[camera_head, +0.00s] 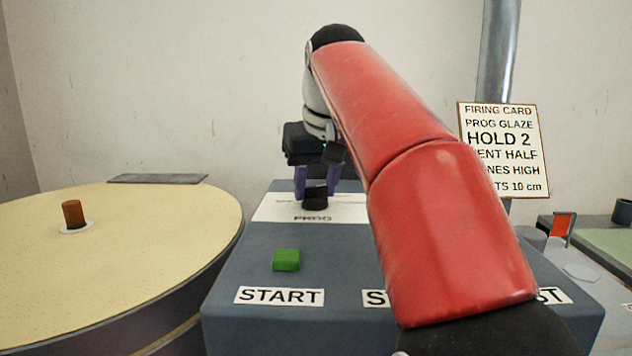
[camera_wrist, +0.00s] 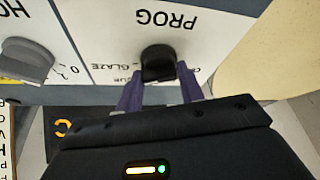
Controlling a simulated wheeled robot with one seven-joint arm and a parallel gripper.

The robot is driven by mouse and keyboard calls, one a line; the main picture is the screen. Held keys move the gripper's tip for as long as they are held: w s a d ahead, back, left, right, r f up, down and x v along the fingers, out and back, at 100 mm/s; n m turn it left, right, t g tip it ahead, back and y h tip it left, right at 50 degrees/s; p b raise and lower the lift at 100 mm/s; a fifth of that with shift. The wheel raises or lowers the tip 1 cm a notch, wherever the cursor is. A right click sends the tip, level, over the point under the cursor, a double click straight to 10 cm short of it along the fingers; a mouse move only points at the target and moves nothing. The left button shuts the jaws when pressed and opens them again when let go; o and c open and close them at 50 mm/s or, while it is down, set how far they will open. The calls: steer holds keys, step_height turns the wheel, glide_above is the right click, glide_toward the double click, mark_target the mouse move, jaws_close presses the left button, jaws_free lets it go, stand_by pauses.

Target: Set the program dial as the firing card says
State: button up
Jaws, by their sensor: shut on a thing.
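The black program dial (camera_head: 315,199) sits on a white panel marked PROG on top of the grey control box. My gripper (camera_head: 316,190) points down over it, purple fingers shut on the dial. In the wrist view the dial (camera_wrist: 158,62) is between the fingertips (camera_wrist: 160,76), with PROG upside down above it and the GLAZE mark to its left. Other marks are partly hidden by my fingers, and I cannot tell where the dial points. The firing card (camera_head: 503,148) reads PROG GLAZE and HOLD 2; my arm covers part of its lower left.
A grey HOLD knob (camera_wrist: 27,62) with a number scale is left of the dial in the wrist view. A green button (camera_head: 286,260) stands above the START label (camera_head: 279,296). A round cream-topped drum (camera_head: 130,230) stands left. My red arm hides much of the box's right side.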

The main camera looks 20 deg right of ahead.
steer(key=o, duration=1)
steer(key=p+v, duration=0.1)
steer(key=v, duration=0.6)
steer(key=shift+s+r, duration=0.15)
steer(key=shift+r, duration=0.2)
steer(key=shift+s, duration=0.1)
